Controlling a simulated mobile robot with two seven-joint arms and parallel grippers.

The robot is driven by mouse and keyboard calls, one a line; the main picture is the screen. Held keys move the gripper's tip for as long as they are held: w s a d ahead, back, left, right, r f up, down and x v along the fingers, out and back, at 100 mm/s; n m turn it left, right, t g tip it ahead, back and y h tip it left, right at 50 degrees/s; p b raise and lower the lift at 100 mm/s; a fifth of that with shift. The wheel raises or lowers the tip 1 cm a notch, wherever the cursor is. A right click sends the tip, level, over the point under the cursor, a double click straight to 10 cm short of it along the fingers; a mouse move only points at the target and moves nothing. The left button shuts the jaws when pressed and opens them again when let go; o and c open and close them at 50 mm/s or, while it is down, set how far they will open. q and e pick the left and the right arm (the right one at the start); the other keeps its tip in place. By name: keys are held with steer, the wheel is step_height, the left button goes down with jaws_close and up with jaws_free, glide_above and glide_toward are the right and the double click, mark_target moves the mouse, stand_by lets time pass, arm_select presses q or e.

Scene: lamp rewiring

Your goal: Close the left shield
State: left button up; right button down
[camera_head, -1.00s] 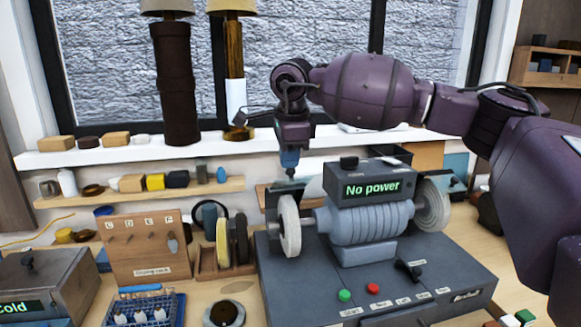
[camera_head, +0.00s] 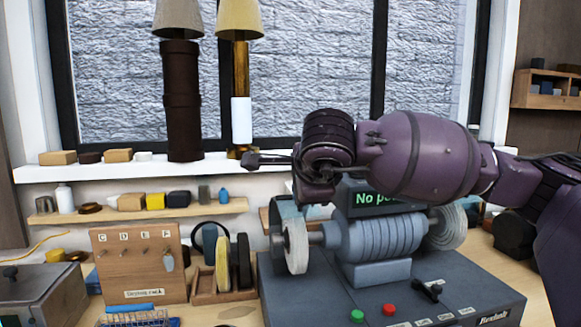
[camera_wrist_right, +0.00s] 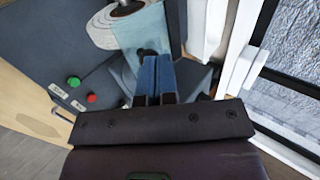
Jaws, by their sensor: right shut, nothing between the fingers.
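The left shield is a pale, see-through bluish panel behind the left grinding wheel (camera_head: 296,246), partly hidden by my arm in the head view. In the right wrist view the shield (camera_wrist_right: 142,28) stands beside the wheel (camera_wrist_right: 105,28), with a dark knob at its lower end. My right gripper (camera_wrist_right: 156,62) shows two blue fingers close together, with their tips at or just beside that knob; I cannot tell whether they touch it. In the head view its fingers are hidden behind my wrist. My left gripper is out of view.
The grinder base (camera_head: 390,296) has a green button (camera_head: 357,315), a red button (camera_head: 389,309) and a dark lever (camera_head: 427,291). A display box (camera_head: 375,197) is partly covered by my arm. A key board (camera_head: 138,262) and disc rack (camera_head: 224,296) stand left. Two lamps (camera_head: 182,100) stand behind.

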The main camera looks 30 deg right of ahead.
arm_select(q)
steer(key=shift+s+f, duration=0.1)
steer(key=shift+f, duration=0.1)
arm_select(e)
steer(key=shift+s+f, duration=0.25)
steer(key=shift+f, duration=0.3)
arm_select(q)
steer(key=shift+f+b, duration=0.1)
steer(key=shift+b, duration=0.2)
arm_select(e)
steer(key=shift+s+a+f, duration=0.1)
arm_select(q)
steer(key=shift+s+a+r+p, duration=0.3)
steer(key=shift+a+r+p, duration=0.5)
steer(key=shift+p, duration=0.3)
arm_select(e)
steer(key=v, duration=1.2)
steer(key=shift+s, duration=0.65)
